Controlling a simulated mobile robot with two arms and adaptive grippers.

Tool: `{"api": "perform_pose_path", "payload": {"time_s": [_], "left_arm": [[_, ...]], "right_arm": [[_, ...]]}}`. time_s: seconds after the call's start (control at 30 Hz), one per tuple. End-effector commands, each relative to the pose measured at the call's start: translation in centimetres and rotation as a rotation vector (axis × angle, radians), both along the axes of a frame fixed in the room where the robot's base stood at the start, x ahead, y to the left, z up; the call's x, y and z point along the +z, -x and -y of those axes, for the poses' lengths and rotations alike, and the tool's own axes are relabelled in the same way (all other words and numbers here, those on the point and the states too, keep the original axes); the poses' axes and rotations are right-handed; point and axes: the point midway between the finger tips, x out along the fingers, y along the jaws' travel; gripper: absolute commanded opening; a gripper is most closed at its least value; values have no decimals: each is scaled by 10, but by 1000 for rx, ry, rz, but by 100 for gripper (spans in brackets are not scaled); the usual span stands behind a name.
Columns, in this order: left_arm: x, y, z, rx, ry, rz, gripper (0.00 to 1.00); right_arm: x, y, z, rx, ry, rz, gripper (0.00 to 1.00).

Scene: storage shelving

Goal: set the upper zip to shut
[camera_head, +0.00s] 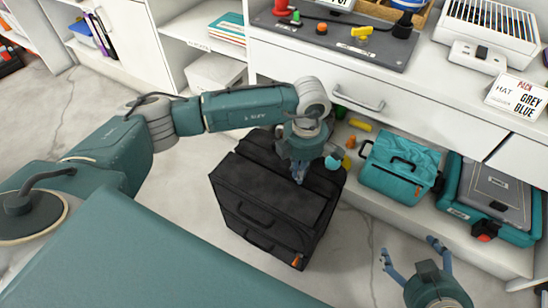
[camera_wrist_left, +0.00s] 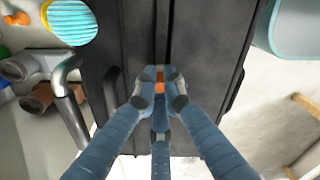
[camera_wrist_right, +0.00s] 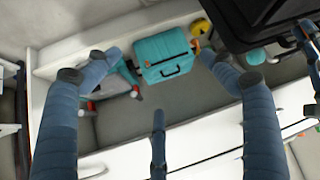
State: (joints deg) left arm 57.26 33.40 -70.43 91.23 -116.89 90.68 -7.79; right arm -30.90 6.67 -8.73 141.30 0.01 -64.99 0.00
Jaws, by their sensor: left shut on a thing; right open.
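The black suitcase (camera_head: 262,195) stands upright on the floor in front of the shelving, with zip seams across it. In the left wrist view its dark fabric (camera_wrist_left: 205,40) fills the middle, with a seam running up the centre. My left gripper (camera_head: 299,174) is over the suitcase's upper face. In the left wrist view its fingers (camera_wrist_left: 160,90) are shut on an orange zip pull (camera_wrist_left: 160,76) at the seam, partly hidden by the fingertips. Another orange pull (camera_head: 297,261) shows low at the suitcase's right corner. My right gripper (camera_head: 410,252) is open and empty, right of the suitcase.
A teal case (camera_head: 398,170) and a teal toolbox (camera_head: 490,200) sit on the low shelf at right. The white counter (camera_head: 440,75) above holds a sign and devices. The floor (camera_head: 365,250) between suitcase and right gripper is clear.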

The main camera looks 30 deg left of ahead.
Motion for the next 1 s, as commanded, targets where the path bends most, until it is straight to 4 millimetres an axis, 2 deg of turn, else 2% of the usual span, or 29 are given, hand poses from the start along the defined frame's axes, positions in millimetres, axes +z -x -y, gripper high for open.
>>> {"api": "perform_pose_path", "payload": {"time_s": [0.03, 0.2, 0.4, 0.6, 0.93, 0.97, 1.0], "left_arm": [[0, 1, 18, -7, 5, 1, 0], [0, 4, 56, -4, 5, 1, 0], [0, 6, 82, -2, 4, 1, 0], [1, 7, 91, -1, 4, 0, 0], [1, 7, 94, -3, 9, 0, 0], [1, 7, 94, -4, 10, 1, 14], [1, 7, 94, -4, 10, 1, 22]], "right_arm": [[1, -2, -1, 0, -2, 11, 82], [10, -15, -5, 5, -16, 72, 82], [21, -26, -9, 9, -29, 134, 82], [26, -30, -11, 11, -35, 157, 82], [26, -30, -11, 11, -34, 159, 82], [26, -30, -11, 11, -34, 159, 82], [26, -30, -11, 11, -35, 158, 82]]}}
